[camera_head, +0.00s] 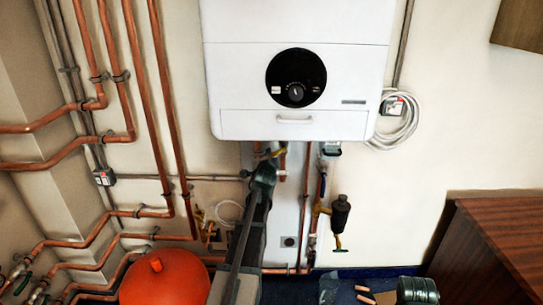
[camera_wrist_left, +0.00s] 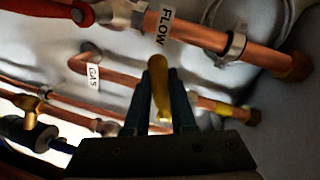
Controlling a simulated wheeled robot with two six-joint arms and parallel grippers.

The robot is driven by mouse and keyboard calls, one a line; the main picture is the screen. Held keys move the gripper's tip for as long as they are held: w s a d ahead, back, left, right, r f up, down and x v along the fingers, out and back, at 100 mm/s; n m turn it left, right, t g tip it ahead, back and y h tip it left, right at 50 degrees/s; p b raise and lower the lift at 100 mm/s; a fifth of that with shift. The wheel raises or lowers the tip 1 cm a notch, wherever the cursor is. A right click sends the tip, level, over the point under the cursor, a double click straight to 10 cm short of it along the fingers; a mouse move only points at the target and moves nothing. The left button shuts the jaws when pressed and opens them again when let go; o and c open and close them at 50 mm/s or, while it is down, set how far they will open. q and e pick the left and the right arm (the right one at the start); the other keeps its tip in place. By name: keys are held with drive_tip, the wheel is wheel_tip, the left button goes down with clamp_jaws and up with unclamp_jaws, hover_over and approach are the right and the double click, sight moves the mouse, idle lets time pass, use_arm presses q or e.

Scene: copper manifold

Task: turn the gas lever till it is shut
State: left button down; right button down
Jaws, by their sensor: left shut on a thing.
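The yellow gas lever (camera_wrist_left: 160,88) stands between the two dark fingers of my left gripper (camera_wrist_left: 163,80) in the left wrist view, and the fingers are shut on it. In the head view my left gripper (camera_head: 268,166) is just under the white boiler, with a bit of yellow lever (camera_head: 278,152) showing at its tip. A copper pipe with a GAS tag (camera_wrist_left: 94,72) runs behind the fingers. The lever's valve body is mostly hidden by the gripper.
The white boiler (camera_head: 295,60) hangs right above my left gripper. A pipe tagged FLOW (camera_wrist_left: 165,27) and other copper pipes run close by. A dark filter (camera_head: 340,215) hangs to the right. A red tank (camera_head: 165,282) stands lower left, a wooden cabinet (camera_head: 490,245) lower right.

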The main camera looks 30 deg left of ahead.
use_arm(q)
drive_tip(key=r+m+p, duration=0.1)
drive_tip(key=r+m, duration=0.1)
drive_tip(key=m, duration=0.1)
drive_tip(key=shift+s+a+y+p, duration=0.1)
drive_tip(key=shift+y+p, duration=0.2)
drive_tip(key=shift+p, duration=0.05)
drive_tip(key=shift+m, duration=0.3)
drive_tip(key=shift+r, duration=0.1)
drive_tip(key=c, duration=0.8)
unclamp_jaws()
drive_tip(key=shift+o, duration=0.2)
drive_tip(key=p+v, duration=0.2)
drive_tip(key=v, duration=1.1)
drive_tip(key=shift+s+d+r, duration=0.2)
drive_tip(key=shift+d, duration=0.1)
